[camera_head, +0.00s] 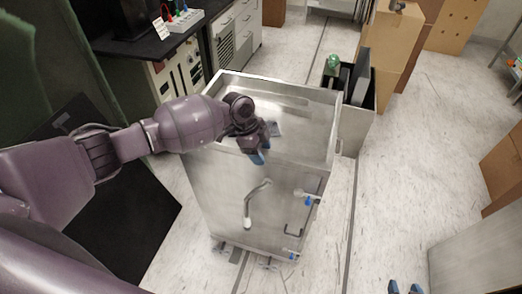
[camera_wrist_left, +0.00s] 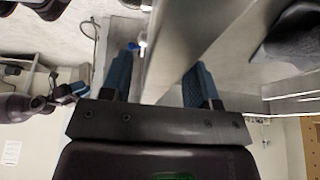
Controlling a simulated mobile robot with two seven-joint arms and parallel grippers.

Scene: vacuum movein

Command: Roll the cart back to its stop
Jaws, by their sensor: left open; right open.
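The cart (camera_head: 225,185) is a tall silver metal box with a recessed top, standing on casters on the floor in the middle of the head view. Its front has a curved handle (camera_head: 256,203) and blue-tipped latches. My left gripper (camera_head: 260,155) is at the cart's near top rim. In the left wrist view my open left gripper (camera_wrist_left: 162,82) has a finger on each side of the metal rim (camera_wrist_left: 184,45); contact cannot be told. My right gripper (camera_head: 405,288) is open at the bottom edge, apart from the cart. I cannot make out a stop.
A dark-topped bench with drawers (camera_head: 236,30) stands behind left. An open bin (camera_head: 355,125) stands close behind the cart's right side. Cardboard boxes (camera_head: 390,45) are at the back right. A dark panel (camera_head: 110,225) is at left. Floor right of the cart (camera_head: 400,170) is clear.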

